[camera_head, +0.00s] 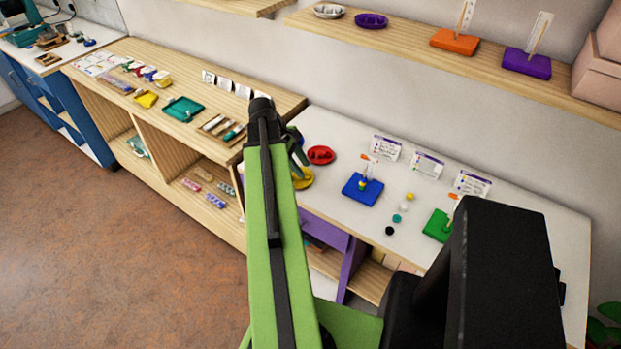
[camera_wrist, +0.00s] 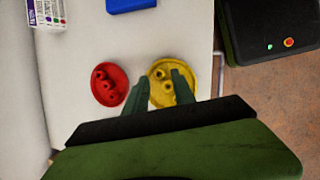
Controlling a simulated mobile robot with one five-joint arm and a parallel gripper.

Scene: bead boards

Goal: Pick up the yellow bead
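A loose yellow bead (camera_head: 410,196) lies on the white table in the head view, near white, teal and black beads. A yellow dish (camera_head: 304,181) holds small yellow pieces, probably beads; it also shows in the wrist view (camera_wrist: 157,98). My gripper (camera_wrist: 160,79) is open, its two dark green fingers apart over the yellow dish in the wrist view. I see nothing held between them. In the head view my gripper (camera_head: 299,157) is at the table's left end, partly hidden by my green arm, well left of the loose yellow bead.
A red dish (camera_head: 321,155) with red pieces sits beside the yellow one. A blue board (camera_head: 363,190) with a beaded peg and a green board (camera_head: 437,226) stand on the table (camera_head: 345,233). Printed cards (camera_head: 428,165) stand at the back. A wooden shelf (camera_head: 500,79) runs above.

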